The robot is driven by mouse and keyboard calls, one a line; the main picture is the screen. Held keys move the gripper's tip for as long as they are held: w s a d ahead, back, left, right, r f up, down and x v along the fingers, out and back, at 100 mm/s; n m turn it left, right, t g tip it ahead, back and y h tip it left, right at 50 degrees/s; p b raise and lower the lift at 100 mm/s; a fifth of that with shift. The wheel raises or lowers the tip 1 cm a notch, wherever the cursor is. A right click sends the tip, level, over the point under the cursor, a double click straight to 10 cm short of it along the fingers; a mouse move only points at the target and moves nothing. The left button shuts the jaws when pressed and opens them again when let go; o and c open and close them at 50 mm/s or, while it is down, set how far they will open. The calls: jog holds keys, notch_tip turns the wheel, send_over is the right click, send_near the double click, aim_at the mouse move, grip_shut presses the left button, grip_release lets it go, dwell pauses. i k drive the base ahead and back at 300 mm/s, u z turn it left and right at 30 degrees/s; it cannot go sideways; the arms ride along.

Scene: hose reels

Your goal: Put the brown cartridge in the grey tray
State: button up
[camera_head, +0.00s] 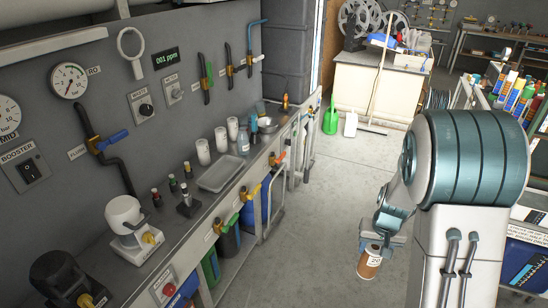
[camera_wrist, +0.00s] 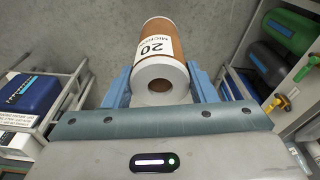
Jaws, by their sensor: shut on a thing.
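The brown cartridge (camera_head: 369,265) has white ends and a white label reading 20. My gripper (camera_head: 383,240) is shut on it and holds it above the open floor, right of the counter. In the wrist view the cartridge (camera_wrist: 168,45) lies between the two blue fingers of my gripper (camera_wrist: 160,88), its white end with a hole towards the camera. The grey tray (camera_head: 220,174) is on the counter at the left in the head view, apart from my gripper. It looks empty.
White cylinders (camera_head: 203,152) and a clear bottle (camera_head: 243,142) stand behind the tray on the counter (camera_head: 150,262). Small dark bottles (camera_head: 186,196) stand left of the tray. Valve handles (camera_head: 250,192) stick out along the counter front. The floor (camera_head: 320,215) between is clear.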

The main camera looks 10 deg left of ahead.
aim_at(221, 176)
jog(key=z, duration=0.3)
jog(key=i, duration=2.4)
jog(key=u, duration=1.6)
jog(key=i, duration=0.6)
jog(key=u, duration=0.65)
